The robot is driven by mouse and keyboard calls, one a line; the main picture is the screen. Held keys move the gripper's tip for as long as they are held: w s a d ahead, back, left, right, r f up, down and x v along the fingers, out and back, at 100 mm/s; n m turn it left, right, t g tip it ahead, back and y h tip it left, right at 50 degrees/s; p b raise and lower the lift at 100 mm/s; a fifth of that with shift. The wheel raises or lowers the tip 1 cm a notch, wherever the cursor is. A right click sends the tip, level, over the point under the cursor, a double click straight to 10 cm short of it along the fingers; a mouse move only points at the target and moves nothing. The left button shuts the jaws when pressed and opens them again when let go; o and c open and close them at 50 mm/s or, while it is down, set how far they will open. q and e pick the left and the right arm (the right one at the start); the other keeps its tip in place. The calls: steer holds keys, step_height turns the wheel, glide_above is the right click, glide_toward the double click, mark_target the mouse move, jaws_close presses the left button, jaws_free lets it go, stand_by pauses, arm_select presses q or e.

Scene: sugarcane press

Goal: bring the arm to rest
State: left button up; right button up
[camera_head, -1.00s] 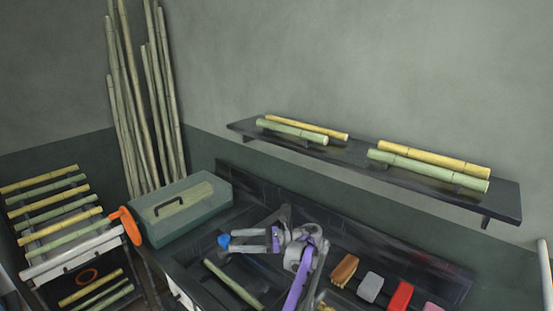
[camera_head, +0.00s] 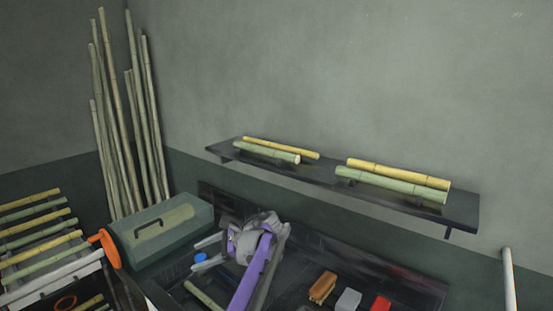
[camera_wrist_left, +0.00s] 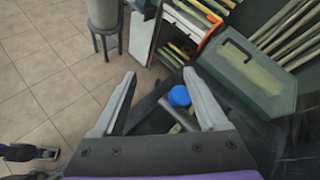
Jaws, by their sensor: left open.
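My left gripper (camera_head: 196,255) is open, its two grey fingers spread and pointing left in the head view. Its purple and grey wrist is over the dark counter (camera_head: 330,262). In the left wrist view the open fingers (camera_wrist_left: 162,92) have nothing held between them. A round blue thing (camera_wrist_left: 179,96) shows beyond them, nearer the right finger; in the head view it (camera_head: 200,258) appears by the fingertips. I cannot tell the gap. My right gripper does not show in the head view.
A green box with a handle (camera_head: 160,234) stands left of the gripper. A cane rack (camera_head: 40,240) with an orange ring is farther left. A brush (camera_head: 322,287), a grey block (camera_head: 348,300) and a red one lie right. A wall shelf (camera_head: 460,210) holds cane pieces.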

arm_select(q)
steer(key=s+a+f+n+t+h, duration=0.2)
steer(key=s+n+h, duration=0.5)
steer(key=s, duration=1.3)
steer(key=s+d+f+n+t+h, duration=0.1)
steer(key=s+d+f+n+h, duration=0.1)
steer(key=s+f, duration=0.3)
steer(key=s+d+f+n+t+h, duration=0.2)
steer(key=s+f+n, duration=0.3)
steer(key=s, duration=0.7)
steer(key=shift+s+d+f+h, duration=0.2)
steer(key=shift+d+f+h, duration=0.05)
steer(key=shift+d+h, duration=0.55)
